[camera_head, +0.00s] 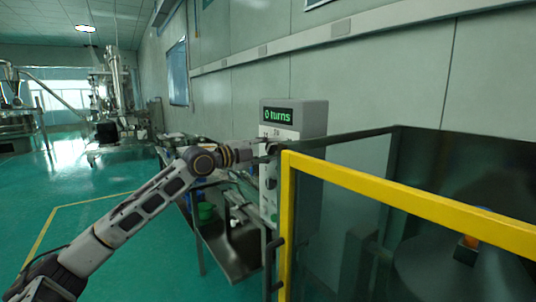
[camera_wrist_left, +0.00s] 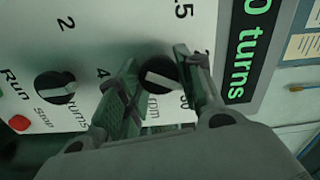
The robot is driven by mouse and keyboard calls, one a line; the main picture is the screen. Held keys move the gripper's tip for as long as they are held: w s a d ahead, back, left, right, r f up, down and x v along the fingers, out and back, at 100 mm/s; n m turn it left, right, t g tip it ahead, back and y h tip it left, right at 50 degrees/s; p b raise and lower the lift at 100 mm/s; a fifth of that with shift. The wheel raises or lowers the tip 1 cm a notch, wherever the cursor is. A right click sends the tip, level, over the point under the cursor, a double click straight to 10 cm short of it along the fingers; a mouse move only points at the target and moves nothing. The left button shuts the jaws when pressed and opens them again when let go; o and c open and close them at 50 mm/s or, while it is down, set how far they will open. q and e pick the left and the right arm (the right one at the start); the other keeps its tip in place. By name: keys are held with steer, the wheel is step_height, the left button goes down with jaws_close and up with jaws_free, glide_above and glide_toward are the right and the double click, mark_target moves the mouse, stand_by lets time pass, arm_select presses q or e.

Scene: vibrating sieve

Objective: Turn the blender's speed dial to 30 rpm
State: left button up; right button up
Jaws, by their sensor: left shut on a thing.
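The speed dial (camera_wrist_left: 158,76) is a black round knob with a pale pointer bar, marked rpm, on the white control panel (camera_wrist_left: 105,30). My left gripper (camera_wrist_left: 162,72) is shut on this dial, with one finger on each side of it. The fingers hide part of the scale, so I cannot tell the exact setting. In the head view, my left gripper (camera_head: 266,150) reaches the front of the grey control box (camera_head: 313,120), and the dial is hidden behind it. The green display (camera_head: 279,115) reads 0 turns. My right gripper is not in view.
A second black knob (camera_wrist_left: 55,86) and a red button (camera_wrist_left: 19,123) sit on the same panel, to the left of the dial. A yellow rail (camera_head: 400,200) stands close on the right. Green floor (camera_head: 110,240) is open at the left.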

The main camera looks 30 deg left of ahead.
arm_select(q)
steer(key=shift+f+m+b, duration=0.1)
steer(key=shift+m+b, duration=0.4)
steer(key=shift+m, duration=1.5)
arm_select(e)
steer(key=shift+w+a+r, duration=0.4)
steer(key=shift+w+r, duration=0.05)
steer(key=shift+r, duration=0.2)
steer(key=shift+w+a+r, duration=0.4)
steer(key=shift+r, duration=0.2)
arm_select(q)
steer(key=o, duration=1)
steer(key=shift+s+a, duration=0.2)
steer(key=shift+s, duration=0.25)
